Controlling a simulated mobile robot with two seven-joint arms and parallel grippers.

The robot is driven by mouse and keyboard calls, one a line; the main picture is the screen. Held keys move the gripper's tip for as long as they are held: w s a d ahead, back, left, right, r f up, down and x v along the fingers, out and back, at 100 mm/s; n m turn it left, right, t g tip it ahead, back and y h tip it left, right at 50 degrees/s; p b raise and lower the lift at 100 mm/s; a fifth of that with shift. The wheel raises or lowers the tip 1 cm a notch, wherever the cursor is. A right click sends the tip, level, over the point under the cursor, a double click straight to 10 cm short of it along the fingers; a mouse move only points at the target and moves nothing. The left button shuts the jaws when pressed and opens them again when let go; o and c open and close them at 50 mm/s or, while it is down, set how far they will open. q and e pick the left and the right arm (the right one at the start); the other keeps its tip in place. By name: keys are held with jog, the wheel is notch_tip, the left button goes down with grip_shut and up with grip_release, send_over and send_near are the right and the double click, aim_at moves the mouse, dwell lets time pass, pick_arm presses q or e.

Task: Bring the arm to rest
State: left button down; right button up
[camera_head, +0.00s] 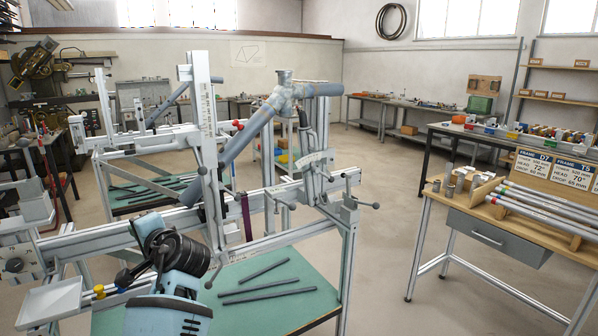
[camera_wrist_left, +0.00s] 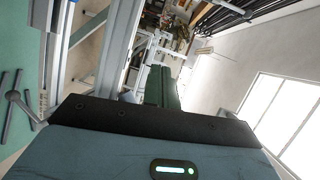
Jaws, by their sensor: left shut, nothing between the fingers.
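The frame jig (camera_head: 208,110) stands in the middle of the head view, with silver rails, an upright and clamps. A grey-blue tube (camera_head: 248,130) slants up across it to a joint at the top right. My left arm comes in at the lower left, in front of the jig's lower rail. My left gripper (camera_wrist_left: 160,88) shows in the left wrist view with its dark fingers together and nothing between them. In the head view its fingertips cannot be made out clearly. Jig rails also show at the left of the wrist view. My right gripper is out of view.
The jig's green shelf (camera_head: 305,303) holds several dark tubes. A small white tray (camera_head: 50,302) sits at the lower left, close to my arm. A wooden-topped bench (camera_head: 450,207) with tubes and frame cards stands at right. Open floor (camera_head: 385,185) lies between.

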pick_arm(q)
jog(key=s+d+f+h, duration=0.25)
jog(key=s+f, duration=0.35)
jog(key=f, duration=0.5)
jog(key=s+d+f+t+h, duration=0.15)
jog(key=s+f+h, duration=0.35)
jog(key=f, duration=0.6)
jog(key=s+d+f+h, duration=0.25)
jog(key=s+f, duration=0.35)
jog(key=f, duration=0.5)
jog(key=s+d+f+n+g+h, duration=0.1)
jog(key=s+d+f, duration=0.3)
jog(key=s, duration=1.1)
jog(key=s+d+f+n+g+h+p, duration=0.1)
jog(key=s+d+f+n+h, duration=0.2)
jog(key=s, duration=1.1)
jog(key=shift+s+d+f+n+h, duration=0.3)
jog(key=shift+s+d+f+h, duration=0.1)
jog(key=shift+d+f+h, duration=0.2)
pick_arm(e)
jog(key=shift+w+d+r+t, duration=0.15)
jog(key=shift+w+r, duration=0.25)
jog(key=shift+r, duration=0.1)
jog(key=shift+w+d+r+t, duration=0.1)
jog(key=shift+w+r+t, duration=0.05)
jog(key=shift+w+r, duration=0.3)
pick_arm(q)
jog(key=shift+g, duration=0.25)
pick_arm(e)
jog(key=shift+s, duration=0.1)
